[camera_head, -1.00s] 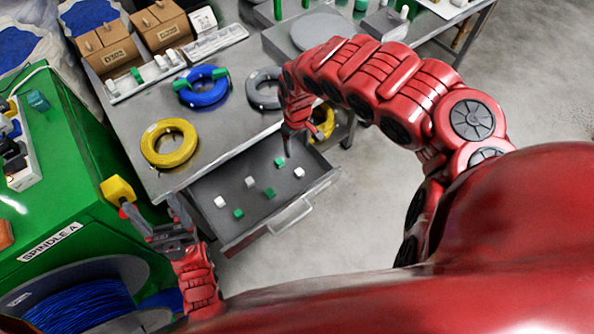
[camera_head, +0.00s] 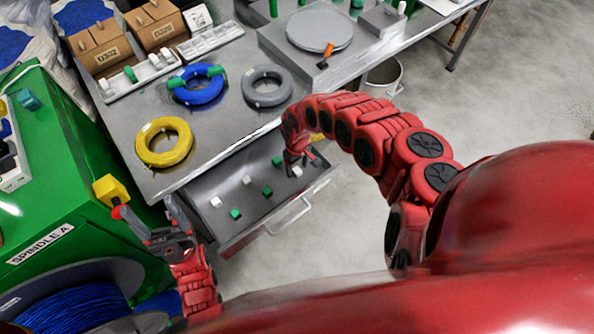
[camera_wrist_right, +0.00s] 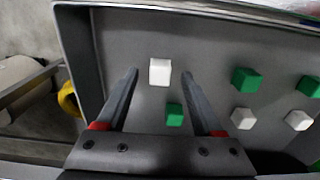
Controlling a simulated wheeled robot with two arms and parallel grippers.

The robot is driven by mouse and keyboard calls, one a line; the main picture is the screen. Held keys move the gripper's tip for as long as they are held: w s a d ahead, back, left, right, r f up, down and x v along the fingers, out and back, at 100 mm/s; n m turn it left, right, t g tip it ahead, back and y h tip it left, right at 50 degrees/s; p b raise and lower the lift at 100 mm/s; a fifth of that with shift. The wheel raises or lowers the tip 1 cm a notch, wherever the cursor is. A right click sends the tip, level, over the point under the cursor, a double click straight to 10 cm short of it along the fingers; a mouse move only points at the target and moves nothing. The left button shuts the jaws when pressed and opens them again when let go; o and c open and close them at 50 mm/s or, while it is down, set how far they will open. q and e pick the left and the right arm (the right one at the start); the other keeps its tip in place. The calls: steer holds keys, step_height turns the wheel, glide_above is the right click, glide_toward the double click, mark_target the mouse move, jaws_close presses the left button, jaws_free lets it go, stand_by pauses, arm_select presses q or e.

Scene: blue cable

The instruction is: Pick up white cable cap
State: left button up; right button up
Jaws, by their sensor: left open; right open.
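Several small cube caps lie in the open grey drawer (camera_head: 236,239). The white cable caps are one at the left (camera_head: 215,202), one in the middle (camera_head: 246,179) and one at the right (camera_head: 297,170). Green caps (camera_head: 267,190) lie among them. My right gripper (camera_head: 293,168) is open and reaches down into the drawer at the right white cap. In the right wrist view, a white cap (camera_wrist_right: 160,72) sits between the fingertips, with a gap on each side. A green cap (camera_wrist_right: 175,115) shows between the fingers, nearer the palm. My left gripper (camera_head: 146,210) is open and empty, left of the drawer.
On the table lie a yellow coil (camera_head: 164,142), a blue coil (camera_head: 197,85) and a grey coil (camera_head: 267,86). The green spindle machine (camera_head: 75,210) stands at the left. Drawer walls (camera_wrist_right: 84,60) surround the caps. Open floor (camera_head: 500,110) lies to the right.

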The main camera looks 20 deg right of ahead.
steer(key=shift+f, duration=0.85)
jaws_close()
